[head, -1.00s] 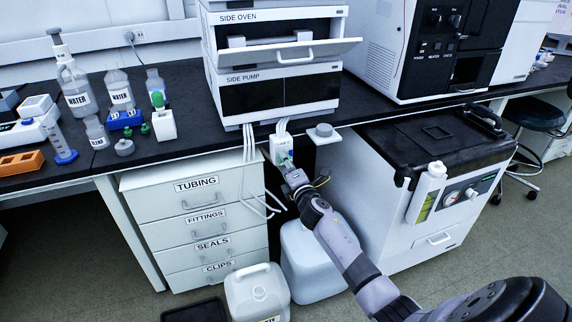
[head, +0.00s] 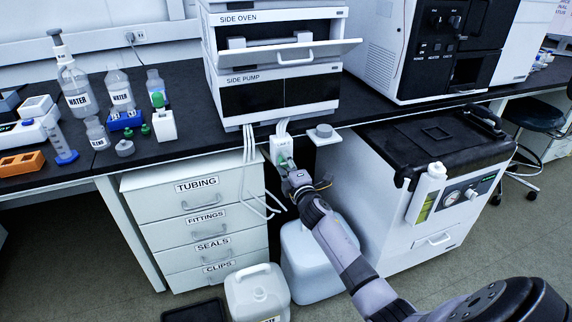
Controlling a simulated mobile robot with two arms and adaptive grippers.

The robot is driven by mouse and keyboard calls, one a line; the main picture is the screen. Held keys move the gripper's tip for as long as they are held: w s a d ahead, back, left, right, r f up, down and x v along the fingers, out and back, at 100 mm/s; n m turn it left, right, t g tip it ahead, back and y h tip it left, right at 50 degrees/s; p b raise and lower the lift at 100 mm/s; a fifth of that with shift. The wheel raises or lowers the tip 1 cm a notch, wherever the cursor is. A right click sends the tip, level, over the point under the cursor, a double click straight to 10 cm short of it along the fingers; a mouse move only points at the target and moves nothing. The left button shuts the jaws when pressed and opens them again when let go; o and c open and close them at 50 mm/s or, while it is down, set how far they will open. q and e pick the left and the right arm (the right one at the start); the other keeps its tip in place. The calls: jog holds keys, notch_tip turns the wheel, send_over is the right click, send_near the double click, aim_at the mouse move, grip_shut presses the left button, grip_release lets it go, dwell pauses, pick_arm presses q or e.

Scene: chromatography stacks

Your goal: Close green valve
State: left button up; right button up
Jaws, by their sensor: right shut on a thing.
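The green valve (head: 284,160) is a small green piece on a white valve block (head: 279,146) that hangs below the bench edge under the side pump stack. My right gripper (head: 287,167) reaches up to it from the lower right and is shut on the green valve. The fingers and wrist hide most of the valve, so its exact angle cannot be made out. My left gripper is not in view.
White tubes (head: 252,165) hang left of the valve block. A small white shelf with a grey cap (head: 323,131) sits to its right. A large white jug (head: 310,265) stands below. A drawer unit (head: 195,225) is left, a white wheeled unit (head: 437,150) right.

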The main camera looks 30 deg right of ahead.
jog(key=o, duration=1.2)
jog(key=shift+c, duration=0.2)
jog(key=v, duration=1.2)
